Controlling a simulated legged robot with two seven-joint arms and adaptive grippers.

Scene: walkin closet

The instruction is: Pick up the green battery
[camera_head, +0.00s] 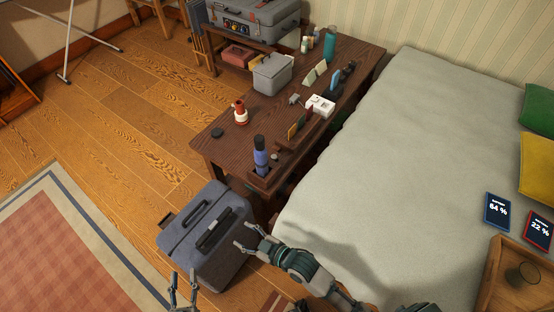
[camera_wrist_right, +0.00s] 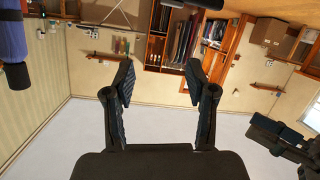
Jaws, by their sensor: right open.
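I cannot clearly pick out a green battery. A small green item (camera_head: 300,122) stands beside a yellow one (camera_head: 292,132) in the dark organizer on the wooden desk (camera_head: 215,130); it is too small to identify. My right gripper (camera_head: 243,236) is open and empty over the grey suitcase's right side, in front of and below the desk. Its spread fingers also show in the right wrist view (camera_wrist_right: 161,80), with nothing between them.
A blue flashlight (camera_head: 260,156) stands at the desk's near end. The grey suitcase (camera_head: 200,225) stands before the desk; the bed (camera_head: 420,150) fills the right.

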